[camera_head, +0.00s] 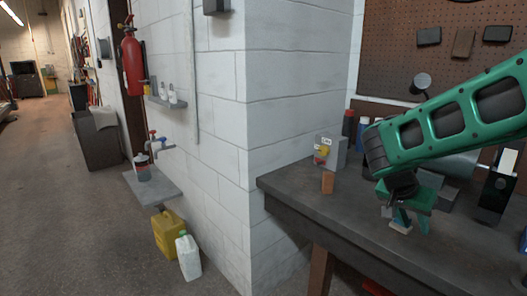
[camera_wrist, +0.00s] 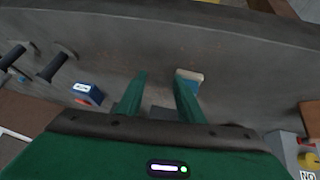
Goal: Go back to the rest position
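My gripper (camera_head: 407,214) hangs from my green arm, pointing down low over the dark workbench (camera_head: 310,208). In the wrist view my gripper (camera_wrist: 160,82) shows two green fingers standing apart, with only the grey bench top between them. A small block (camera_head: 400,228), blue with a pale wood-coloured side, sits on the bench by the fingertips. In the wrist view this block (camera_wrist: 190,76) is just beyond the tip of the right finger, not between the fingers. I cannot tell whether the finger touches it.
A black stand (camera_head: 497,187) is at the right. A white block wall (camera_head: 270,95) borders the bench; the floor (camera_head: 75,200) at left is open.

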